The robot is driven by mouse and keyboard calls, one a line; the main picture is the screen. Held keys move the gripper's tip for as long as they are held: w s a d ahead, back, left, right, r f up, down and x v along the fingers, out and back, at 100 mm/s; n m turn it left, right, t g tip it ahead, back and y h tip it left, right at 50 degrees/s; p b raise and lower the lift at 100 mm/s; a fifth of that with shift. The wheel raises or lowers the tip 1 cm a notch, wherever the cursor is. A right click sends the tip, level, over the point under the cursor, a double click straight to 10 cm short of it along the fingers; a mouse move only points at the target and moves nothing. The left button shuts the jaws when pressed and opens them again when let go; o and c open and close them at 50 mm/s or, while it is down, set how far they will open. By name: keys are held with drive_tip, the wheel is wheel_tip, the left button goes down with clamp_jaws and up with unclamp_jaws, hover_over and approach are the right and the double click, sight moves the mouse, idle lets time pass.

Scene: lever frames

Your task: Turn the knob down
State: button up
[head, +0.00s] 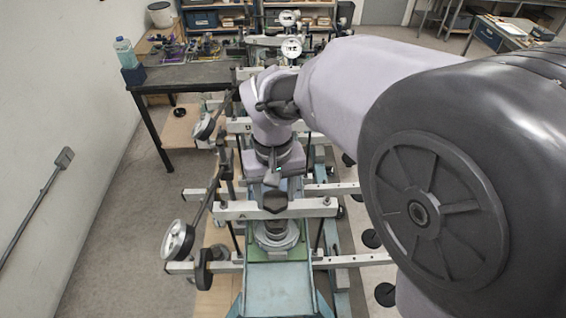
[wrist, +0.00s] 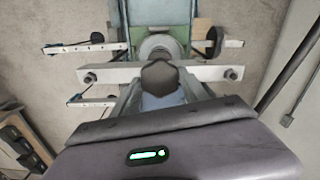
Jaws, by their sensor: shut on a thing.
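A dark, roughly six-sided knob (head: 275,201) sits at the middle of a pale crossbar (head: 240,211) on the bench frame. It also shows in the wrist view (wrist: 160,75), just beyond the edge of my gripper housing. My gripper (head: 276,174) hangs in line with the knob, on the far side of the crossbar. Its housing with a green light fills the bottom of the wrist view.
Lever arms with round dials (head: 177,240) stick out to the left. Another pale bar (head: 350,260) crosses nearer to me. A dark table (head: 185,77) with a bottle (head: 125,53) stands at the back left.

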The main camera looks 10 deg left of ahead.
sight(275, 199)
drive_tip(key=m+b, duration=0.2)
drive_tip(key=m, duration=0.3)
drive_tip(key=shift+f+m, duration=0.1)
drive_tip(key=shift+m, duration=0.2)
drive_tip(key=m+b, duration=0.2)
drive_tip(key=m, duration=0.3)
drive_tip(key=shift+m, duration=0.5)
drive_tip(key=o, duration=1.4)
drive_tip(key=shift+c, duration=0.2)
wheel_tip(275, 199, up, 18)
drive_tip(key=p, duration=0.3)
drive_tip(key=shift+f+p, duration=0.15)
drive_tip(key=shift+p, duration=0.15)
